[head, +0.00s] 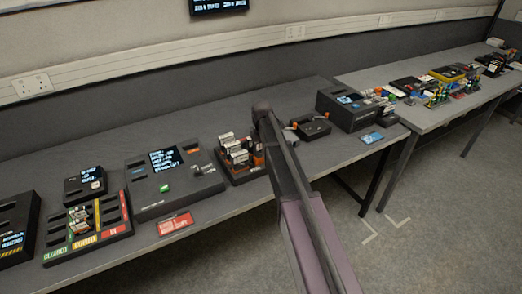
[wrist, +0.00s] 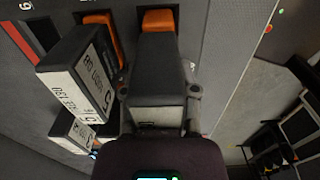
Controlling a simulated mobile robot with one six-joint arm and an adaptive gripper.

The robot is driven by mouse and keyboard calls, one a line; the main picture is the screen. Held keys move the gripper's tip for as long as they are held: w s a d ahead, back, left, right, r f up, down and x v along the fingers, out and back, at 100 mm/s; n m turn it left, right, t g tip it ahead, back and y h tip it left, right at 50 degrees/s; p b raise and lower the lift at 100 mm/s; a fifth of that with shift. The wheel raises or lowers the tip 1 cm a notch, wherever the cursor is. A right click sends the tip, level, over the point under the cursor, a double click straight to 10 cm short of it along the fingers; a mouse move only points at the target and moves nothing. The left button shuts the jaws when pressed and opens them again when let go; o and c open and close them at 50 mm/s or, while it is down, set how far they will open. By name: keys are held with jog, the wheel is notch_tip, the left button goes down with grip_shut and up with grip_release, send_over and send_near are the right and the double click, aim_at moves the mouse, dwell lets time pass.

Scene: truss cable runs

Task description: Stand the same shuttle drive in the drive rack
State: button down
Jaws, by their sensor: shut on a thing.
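A dark shuttle drive (wrist: 154,75) with a pale end face is between the fingers of my gripper (wrist: 158,95) in the wrist view. My gripper is shut on it. Its far end is close to an orange part (wrist: 158,20); I cannot tell whether it is seated in a slot. Another drive (wrist: 75,75) with a white printed label stands just left of it, beside a second orange part (wrist: 100,20). In the head view the drive rack (head: 232,179) holds several upright drives. My arm hides the gripper and the held drive there.
A dark console (head: 172,180) with a lit screen stands left of the rack. A sorting tray (head: 88,240) is further left. A red card (head: 175,223) lies in front. A dark box (head: 345,108) stands at right. The bench's front edge is close to the rack.

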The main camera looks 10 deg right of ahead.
jog(key=shift+f+b, duration=1.1)
jog(key=shift+f, duration=0.1)
dwell(0.9)
jog(key=shift+c, duration=1.4)
grip_release()
jog(key=shift+o, duration=1.4)
jog(key=shift+r, duration=0.2)
jog(key=shift+r+p, duration=3.6)
jog(key=shift+p, duration=0.15)
